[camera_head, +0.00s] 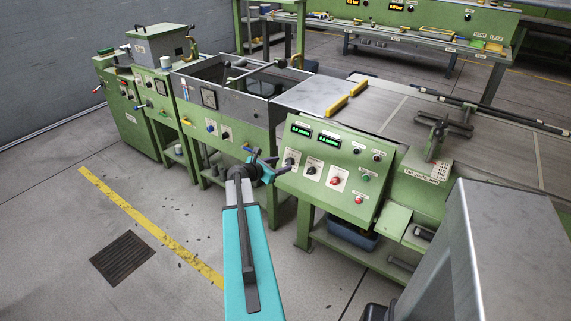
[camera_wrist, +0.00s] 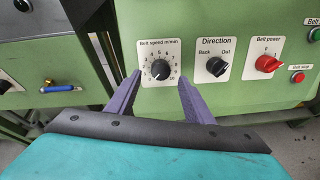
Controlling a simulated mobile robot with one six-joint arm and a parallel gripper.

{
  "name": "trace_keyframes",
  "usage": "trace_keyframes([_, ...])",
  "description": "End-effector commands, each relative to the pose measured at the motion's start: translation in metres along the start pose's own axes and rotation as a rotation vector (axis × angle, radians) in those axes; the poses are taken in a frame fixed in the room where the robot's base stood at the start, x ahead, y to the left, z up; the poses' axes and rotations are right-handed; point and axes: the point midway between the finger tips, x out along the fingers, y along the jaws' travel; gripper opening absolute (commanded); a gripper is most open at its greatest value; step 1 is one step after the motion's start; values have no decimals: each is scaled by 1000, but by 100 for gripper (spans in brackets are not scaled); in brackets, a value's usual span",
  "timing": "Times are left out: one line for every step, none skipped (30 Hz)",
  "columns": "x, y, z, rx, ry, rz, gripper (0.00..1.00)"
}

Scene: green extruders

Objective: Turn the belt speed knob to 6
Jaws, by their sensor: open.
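The belt speed knob (camera_wrist: 160,69) is a round black knob on a white plate marked "Belt speed m/min" with a ring of numbers. I cannot tell for sure which number it points to. It also shows in the head view (camera_head: 290,161), at the left end of the green sloped control panel (camera_head: 322,152). My gripper (camera_wrist: 160,82) is open, its two purple fingers below and to either side of the knob in the wrist view, with nothing between them. In the head view my gripper (camera_head: 264,157) is just left of the panel's knob row. I see no clear contact with the knob.
Right of the knob are the black direction knob (camera_wrist: 216,66) and the red belt power knob (camera_wrist: 267,63), with a red button (camera_wrist: 297,77) beyond. Left is another green machine with a blue-handled part (camera_wrist: 62,88).

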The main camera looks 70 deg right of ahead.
Motion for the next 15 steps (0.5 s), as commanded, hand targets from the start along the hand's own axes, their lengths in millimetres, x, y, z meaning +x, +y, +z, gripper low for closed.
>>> trace_keyframes([8,1,0,0,0,-1,47])
trace_keyframes([12,1,0,0,0,-1,47])
trace_keyframes([16,1,0,-1,0,-1,47])
trace_keyframes([19,1,0,-1,0,-1,47])
trace_keyframes([22,1,0,-1,0,-1,47])
trace_keyframes([26,1,0,-1,0,-1,47])
trace_keyframes([29,1,0,-1,0,-1,47])
trace_keyframes([31,1,0,-1,0,-1,47])
trace_keyframes([34,1,0,-1,0,0,47])
trace_keyframes([36,1,0,-1,0,0,47])
trace_keyframes([37,1,0,-2,0,0,47])
trace_keyframes([39,1,0,-1,0,0,47])
trace_keyframes([40,0,0,-1,0,0,47])
trace_keyframes([41,0,0,-1,0,0,47])
trace_keyframes([41,0,0,-1,0,0,47])
